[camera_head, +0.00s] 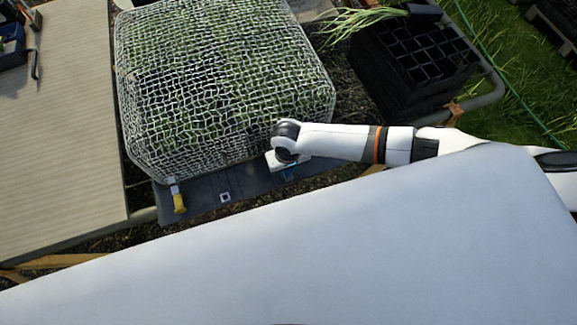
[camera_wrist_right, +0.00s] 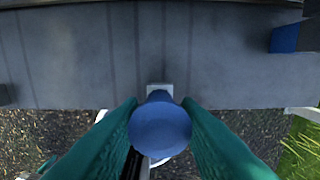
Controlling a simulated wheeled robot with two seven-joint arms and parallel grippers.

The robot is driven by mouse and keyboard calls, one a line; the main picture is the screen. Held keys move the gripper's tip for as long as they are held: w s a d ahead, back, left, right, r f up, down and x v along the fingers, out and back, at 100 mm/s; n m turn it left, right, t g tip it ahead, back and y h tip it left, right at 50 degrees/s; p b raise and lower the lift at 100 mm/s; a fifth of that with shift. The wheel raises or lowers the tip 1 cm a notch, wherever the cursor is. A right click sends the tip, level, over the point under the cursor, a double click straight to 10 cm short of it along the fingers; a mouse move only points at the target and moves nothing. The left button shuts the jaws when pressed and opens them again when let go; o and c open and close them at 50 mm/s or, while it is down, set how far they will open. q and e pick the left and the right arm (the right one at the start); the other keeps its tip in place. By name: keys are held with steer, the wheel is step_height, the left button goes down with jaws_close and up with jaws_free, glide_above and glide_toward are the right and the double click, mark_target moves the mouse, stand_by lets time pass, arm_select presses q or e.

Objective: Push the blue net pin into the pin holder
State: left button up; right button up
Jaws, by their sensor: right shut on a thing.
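The blue net pin (camera_wrist_right: 160,128) shows in the right wrist view as a round blue end, held between the two teal fingers of my right gripper (camera_wrist_right: 160,130). A small pale grey square piece (camera_wrist_right: 159,88), perhaps the pin holder, sits right behind the pin against the dark grey board. I cannot tell whether the pin is in it. In the head view my right gripper (camera_head: 287,168) is at the near edge of the netted bed, mostly hidden by its own wrist. My left gripper is out of view.
White net (camera_head: 225,80) covers green plants. A yellow-handled piece (camera_head: 179,200) hangs at its near left corner, and a pale square fitting (camera_head: 225,197) is on the dark board (camera_head: 205,207). Black cell trays (camera_head: 420,60) stand right; a slatted bench (camera_head: 65,130) stands left.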

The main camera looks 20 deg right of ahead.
steer(key=shift+f, duration=0.25)
steer(key=o, duration=1.9)
steer(key=shift+r, duration=0.15)
steer(key=shift+r+p, duration=1.05)
steer(key=shift+p, duration=0.25)
step_height(320, 180, up, 3)
steer(key=p, duration=0.3)
steer(key=shift+r, duration=0.1)
steer(key=shift+r+p, duration=1.25)
steer(key=shift+p, duration=0.05)
